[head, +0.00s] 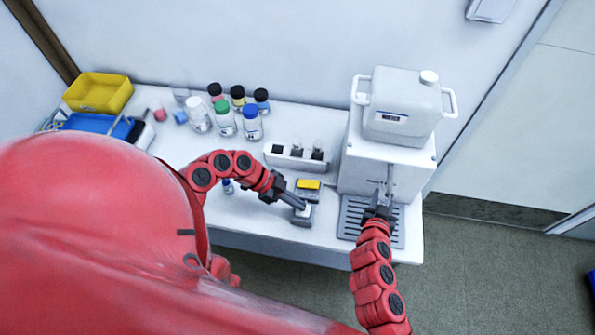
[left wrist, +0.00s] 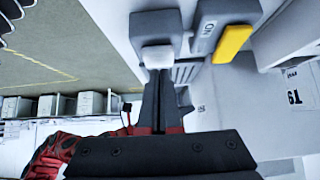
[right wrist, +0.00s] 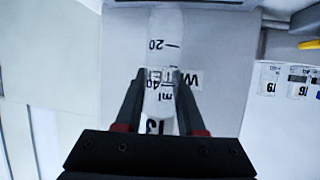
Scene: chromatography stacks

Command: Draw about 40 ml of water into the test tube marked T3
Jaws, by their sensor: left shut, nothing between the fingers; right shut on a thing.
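My right gripper (right wrist: 160,100) is shut on a clear test tube (right wrist: 163,45) with black 20 and 40 ml marks; its lower label is partly cut off and seems to end in 3. In the head view my right gripper (head: 378,212) holds the tube below the outlet of the white water dispenser (head: 375,160). I cannot tell a water level in the tube. My left gripper (head: 303,205) is shut and empty. In the left wrist view its fingertips (left wrist: 158,75) are at the white button (left wrist: 157,57) of a small grey box (left wrist: 155,25), seemingly touching it.
A second grey box with a yellow part (head: 308,184) stands behind the button box. A white rack (head: 290,161) with several labelled tubes stands left of the dispenser. Capped bottles (head: 224,120) and a yellow bin (head: 98,92) are further left. A slotted drip tray (head: 350,222) lies below my right gripper.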

